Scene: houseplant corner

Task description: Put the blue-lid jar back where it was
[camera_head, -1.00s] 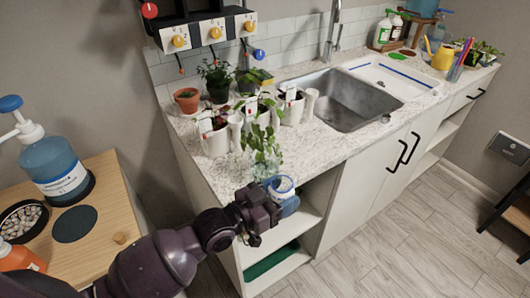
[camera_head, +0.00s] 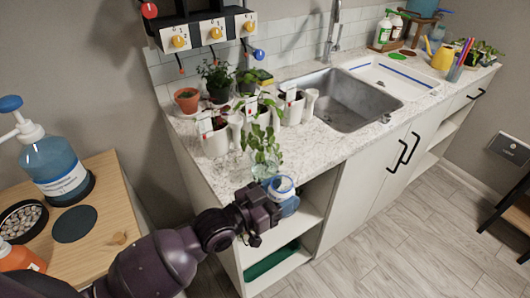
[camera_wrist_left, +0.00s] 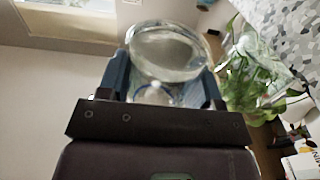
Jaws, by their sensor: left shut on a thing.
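The blue-lid jar (camera_head: 283,187) is in my left gripper (camera_head: 272,200), in front of the counter's near edge. Its blue rim and pale top show in the head view. In the left wrist view, the clear glass end of the jar (camera_wrist_left: 168,52) sits between the fingers of my left gripper (camera_wrist_left: 165,90), which is shut on it. Part of the jar is hidden by the gripper. A round dark mat (camera_head: 75,224) lies bare on the wooden side table (camera_head: 112,200). My right gripper is not in view.
A leafy cutting (camera_head: 264,145) stands at the counter edge just behind the jar. White pots (camera_head: 214,140) and a terracotta pot (camera_head: 187,101) stand farther back. The side table also holds a blue pump bottle (camera_head: 55,165) and a pebble bowl (camera_head: 20,221). Open shelves (camera_head: 310,215) lie below the counter.

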